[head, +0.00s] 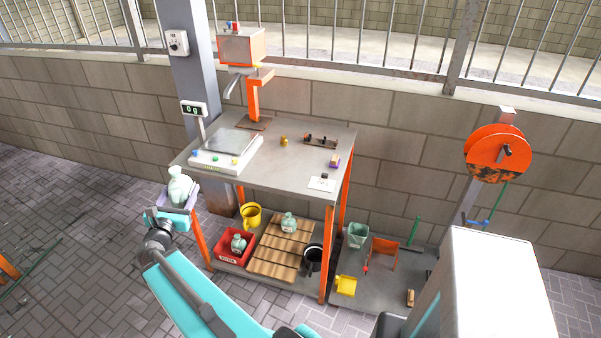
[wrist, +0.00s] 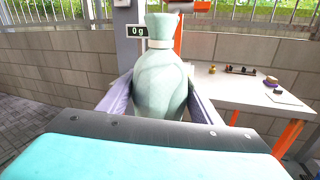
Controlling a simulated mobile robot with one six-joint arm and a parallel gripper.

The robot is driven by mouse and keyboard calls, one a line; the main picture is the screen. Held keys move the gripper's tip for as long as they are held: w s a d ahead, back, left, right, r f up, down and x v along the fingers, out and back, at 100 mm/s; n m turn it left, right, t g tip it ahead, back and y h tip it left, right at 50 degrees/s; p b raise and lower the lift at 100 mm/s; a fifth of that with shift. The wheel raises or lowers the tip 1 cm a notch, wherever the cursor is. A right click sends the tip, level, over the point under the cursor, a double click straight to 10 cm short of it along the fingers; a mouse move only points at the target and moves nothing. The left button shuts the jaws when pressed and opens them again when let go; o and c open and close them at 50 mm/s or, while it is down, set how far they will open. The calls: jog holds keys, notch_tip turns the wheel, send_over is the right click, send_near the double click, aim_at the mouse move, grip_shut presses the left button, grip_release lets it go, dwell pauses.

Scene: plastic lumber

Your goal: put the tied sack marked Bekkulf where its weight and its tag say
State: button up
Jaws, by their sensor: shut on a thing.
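A pale green tied sack (head: 180,187) is upright between the lilac fingers of my gripper (head: 177,196), in the air just left of the table. In the wrist view the sack (wrist: 160,85) fills the space between the fingers (wrist: 160,100); no name or tag is readable on it. The scale (head: 229,145) on the table's left end has an empty plate. Its display (head: 193,108) reads 0 g. A similar sack (head: 238,243) sits in a red crate (head: 226,261) on the lower shelf. Another sack (head: 288,222) sits on a slatted wooden board (head: 272,258).
The table (head: 291,171) carries an orange-headed device (head: 241,47) at the back and small items at right. A yellow can (head: 251,215) and a black mug (head: 312,259) stand on the shelf. A grey post (head: 190,60) rises behind the scale.

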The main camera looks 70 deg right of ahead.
jog(key=s+d+m+g+p, duration=0.1)
jog(key=s+d, duration=0.6)
jog(key=s, duration=0.3)
jog(key=s+d+f+m+g+p, duration=0.1)
jog(key=s+d+g+p, duration=0.1)
jog(key=s+d, duration=0.5)
jog(key=s+d+f+m+g+p, duration=0.1)
jog(key=s+d+g, duration=0.1)
jog(key=s+d, duration=0.5)
jog(key=s, duration=0.6)
jog(key=shift+s+f+h+p, duration=0.2)
jog(key=shift+s+h+p, duration=0.1)
jog(key=shift+s, duration=0.1)
